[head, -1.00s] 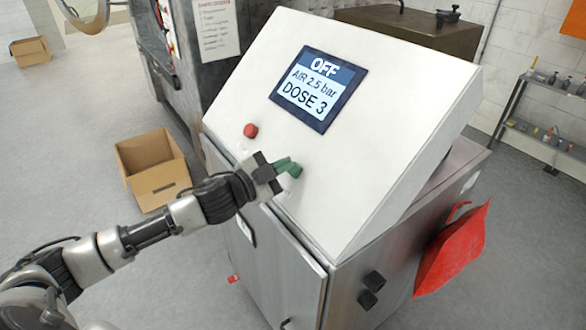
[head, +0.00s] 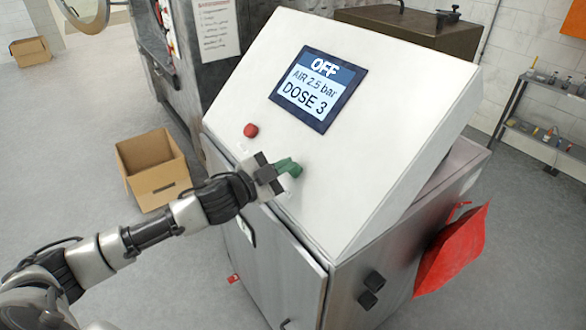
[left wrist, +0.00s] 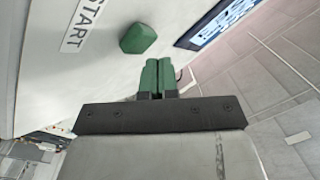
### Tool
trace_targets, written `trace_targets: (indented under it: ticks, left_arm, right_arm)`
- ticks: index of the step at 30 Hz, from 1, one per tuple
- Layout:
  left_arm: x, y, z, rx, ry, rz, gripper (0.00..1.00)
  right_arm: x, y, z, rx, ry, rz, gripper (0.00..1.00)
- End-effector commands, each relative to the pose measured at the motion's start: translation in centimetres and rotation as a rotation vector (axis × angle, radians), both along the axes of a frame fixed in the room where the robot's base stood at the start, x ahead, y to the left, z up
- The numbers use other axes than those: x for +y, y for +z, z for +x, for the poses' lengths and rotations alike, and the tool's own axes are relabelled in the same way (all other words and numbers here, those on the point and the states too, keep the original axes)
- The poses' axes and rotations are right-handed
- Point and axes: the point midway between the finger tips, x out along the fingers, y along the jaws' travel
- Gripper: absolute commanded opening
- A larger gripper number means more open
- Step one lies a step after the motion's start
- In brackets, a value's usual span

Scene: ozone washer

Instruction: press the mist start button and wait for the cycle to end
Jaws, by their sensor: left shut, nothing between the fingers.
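The control box (head: 400,110) has a sloped white panel. Its screen (head: 318,88) reads OFF, AIR 2.5 bar and DOSE 3. A green button (head: 297,171) sits low on the panel; in the left wrist view the green button (left wrist: 138,38) is beside a START label (left wrist: 82,24). A red button (head: 251,130) is up and left of it. My left gripper (head: 288,165) is shut and empty, with its green fingertips close to the green button. In the left wrist view the fingertips (left wrist: 160,62) appear just apart from the button. My right gripper is out of view.
A cardboard box (head: 153,170) stands on the floor left of the cabinet. A red bag-like thing (head: 452,252) hangs at the cabinet's right side. A shelf (head: 540,135) stands by the back wall. The grey floor at left is mostly clear.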

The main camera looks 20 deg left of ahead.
Motion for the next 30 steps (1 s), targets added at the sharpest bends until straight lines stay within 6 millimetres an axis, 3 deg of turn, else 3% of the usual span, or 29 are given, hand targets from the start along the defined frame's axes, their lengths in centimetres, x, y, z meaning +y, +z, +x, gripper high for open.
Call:
trace_targets:
  ticks: [30]
  left_arm:
    - [-0.4, -0.75, 0.68, -0.001, 0.001, 0.0, 0.0]
  right_arm:
    - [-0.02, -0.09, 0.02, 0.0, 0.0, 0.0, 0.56]
